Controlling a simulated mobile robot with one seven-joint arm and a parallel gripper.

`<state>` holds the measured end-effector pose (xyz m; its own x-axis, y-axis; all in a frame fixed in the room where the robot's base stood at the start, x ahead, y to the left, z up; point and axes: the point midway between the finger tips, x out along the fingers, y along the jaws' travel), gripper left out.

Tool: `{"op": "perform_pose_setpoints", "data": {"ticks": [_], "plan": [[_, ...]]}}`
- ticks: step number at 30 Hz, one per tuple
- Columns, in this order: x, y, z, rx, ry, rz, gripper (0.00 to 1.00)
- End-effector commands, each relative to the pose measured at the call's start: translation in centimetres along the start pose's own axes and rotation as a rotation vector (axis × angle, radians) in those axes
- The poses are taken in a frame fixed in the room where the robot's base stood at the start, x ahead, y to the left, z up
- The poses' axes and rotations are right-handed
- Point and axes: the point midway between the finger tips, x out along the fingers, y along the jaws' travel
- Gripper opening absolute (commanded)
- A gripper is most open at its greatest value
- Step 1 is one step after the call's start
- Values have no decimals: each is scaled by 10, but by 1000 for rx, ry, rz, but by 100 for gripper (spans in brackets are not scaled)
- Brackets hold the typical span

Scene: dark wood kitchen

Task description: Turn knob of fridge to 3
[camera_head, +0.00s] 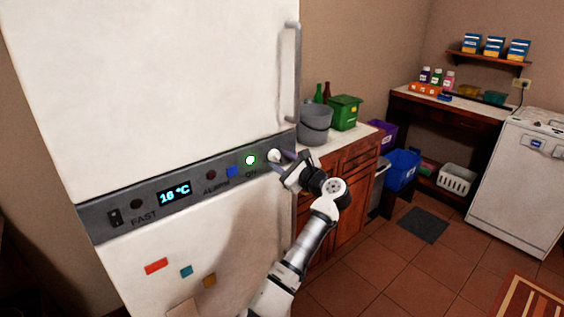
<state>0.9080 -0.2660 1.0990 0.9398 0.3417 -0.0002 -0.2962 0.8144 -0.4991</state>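The white fridge (150,60) fills the left side, with a grey control panel (105,214) across its front. A small round white knob (274,155) sits at the right end of the panel. My gripper (277,159) is at the knob, reaching in from the right. Its fingers are apart, one above and one below the knob. I cannot tell whether they touch it. The knob's number marks are too small or hidden to read. The display (174,194) reads 16 °C, and the button (250,160) above "ON" glows green.
A vertical handle (293,75) stands on the fridge door above the knob. Right of the fridge is a wooden counter (345,175) with a grey bucket (314,124) and a green box (345,112). Tiled floor (400,270) is open at the lower right.

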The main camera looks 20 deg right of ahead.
Motion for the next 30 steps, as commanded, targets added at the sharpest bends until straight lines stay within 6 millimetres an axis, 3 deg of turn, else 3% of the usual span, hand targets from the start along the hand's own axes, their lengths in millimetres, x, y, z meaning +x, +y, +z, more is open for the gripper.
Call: {"op": "perform_pose_setpoints", "data": {"ticks": [1, 4, 16, 20, 30], "plan": [[0, 0, 0, 0, 1, 0, 44], [0, 0, 0, 0, 0, 0, 56], [-9, 0, -2, -3, 1, -2, 56], [-31, 1, -4, -4, 2, -3, 56], [-107, 1, -3, -3, 2, -4, 56]]}}
